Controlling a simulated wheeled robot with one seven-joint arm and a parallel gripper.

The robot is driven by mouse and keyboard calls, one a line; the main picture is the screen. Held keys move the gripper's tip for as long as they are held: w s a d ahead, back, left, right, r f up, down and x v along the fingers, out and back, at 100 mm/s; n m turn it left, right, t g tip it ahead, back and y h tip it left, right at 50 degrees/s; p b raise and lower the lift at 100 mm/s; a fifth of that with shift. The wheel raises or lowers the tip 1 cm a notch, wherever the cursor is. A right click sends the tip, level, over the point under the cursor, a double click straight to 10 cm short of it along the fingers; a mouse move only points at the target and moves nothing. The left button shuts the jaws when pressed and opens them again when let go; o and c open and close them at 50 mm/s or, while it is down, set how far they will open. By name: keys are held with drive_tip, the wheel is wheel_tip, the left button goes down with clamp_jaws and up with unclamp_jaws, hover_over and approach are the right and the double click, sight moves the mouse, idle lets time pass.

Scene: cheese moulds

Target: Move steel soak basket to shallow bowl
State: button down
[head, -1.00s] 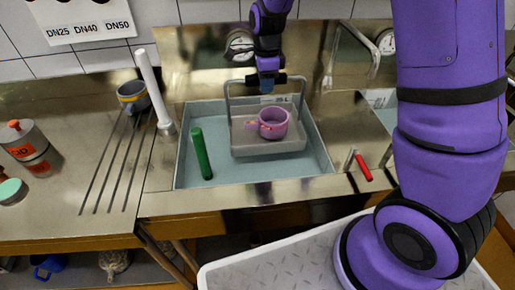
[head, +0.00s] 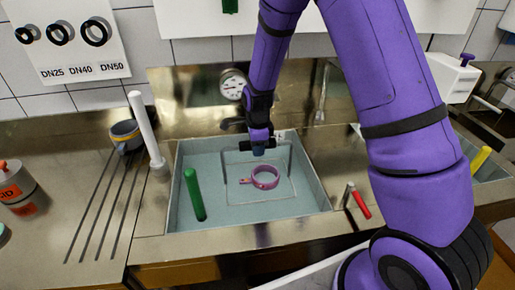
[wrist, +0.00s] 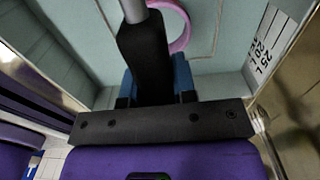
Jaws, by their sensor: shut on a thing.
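My gripper (head: 258,150) is shut on the upright handle of the steel soak basket (head: 281,192), low over the left sink bowl (head: 315,185). The basket sits down inside this bowl; mostly its thin rim and handle outline show against the pale teal. A pink ring-shaped piece with a side tab (head: 265,178) shows within the basket outline. In the wrist view the grey handle bar (wrist: 134,9) is at the fingers, with part of the pink piece (wrist: 181,30) beyond. Whether the basket touches the bottom is hidden. I cannot tell which bowl is the shallow one.
A green cylinder (head: 195,195) leans in the left bowl. A second sink bowl (head: 492,172) with a yellow item (head: 480,157) lies right.

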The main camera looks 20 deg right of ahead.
drive_tip(key=shift+f, duration=0.75)
drive_tip(key=c, duration=0.9)
unclamp_jaws()
drive_tip(key=shift+r, duration=0.15)
